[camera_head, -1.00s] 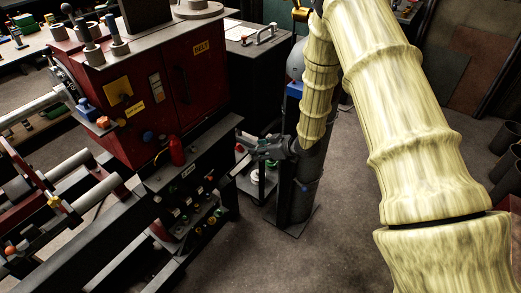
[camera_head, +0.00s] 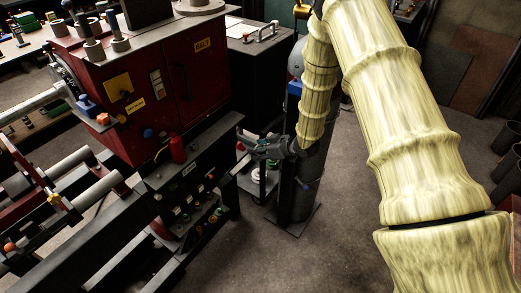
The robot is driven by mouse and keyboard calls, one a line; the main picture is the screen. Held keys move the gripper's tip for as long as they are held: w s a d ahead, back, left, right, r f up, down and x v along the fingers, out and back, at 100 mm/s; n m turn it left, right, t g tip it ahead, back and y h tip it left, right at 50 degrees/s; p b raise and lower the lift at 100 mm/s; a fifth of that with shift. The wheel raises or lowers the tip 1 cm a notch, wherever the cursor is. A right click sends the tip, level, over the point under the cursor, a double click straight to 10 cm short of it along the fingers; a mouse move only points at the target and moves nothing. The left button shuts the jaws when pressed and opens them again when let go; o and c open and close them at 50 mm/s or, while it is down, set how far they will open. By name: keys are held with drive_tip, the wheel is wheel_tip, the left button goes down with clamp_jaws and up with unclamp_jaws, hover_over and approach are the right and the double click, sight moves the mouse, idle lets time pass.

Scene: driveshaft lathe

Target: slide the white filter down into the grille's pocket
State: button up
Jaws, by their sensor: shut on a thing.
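My gripper (camera_head: 243,142) is at the centre of the view, beside the right end of the lathe's dark lower front. It is shut on a thin pale piece, seen nearly edge-on just below the fingers, which I take to be the white filter (camera_head: 241,164). The fingers and the lathe's corner hide part of it. The grille and its pocket cannot be made out at this size and angle, so I cannot tell whether the filter touches them.
The red lathe housing (camera_head: 170,75) and its dark control panel (camera_head: 190,195) with several knobs stand left of my gripper. A red bottle (camera_head: 177,149) stands on the panel's ledge. A small stand (camera_head: 262,185) with white and green items is behind. The floor in front is clear.

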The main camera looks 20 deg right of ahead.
drive_tip(key=shift+w+a+f+b, duration=0.75)
drive_tip(key=shift+w+f+b, duration=0.3)
drive_tip(key=shift+f, duration=0.95)
drive_tip(key=shift+w+a+f+b, duration=0.85)
drive_tip(key=shift+f+b, duration=0.4)
drive_tip(key=shift+f, duration=0.7)
drive_tip(key=shift+w+a+f+b, duration=0.7)
drive_tip(key=shift+w+f+b, duration=0.4)
drive_tip(key=shift+f, duration=0.9)
idle(1.5)
drive_tip(key=o, duration=1.4)
drive_tip(key=shift+s, duration=0.1)
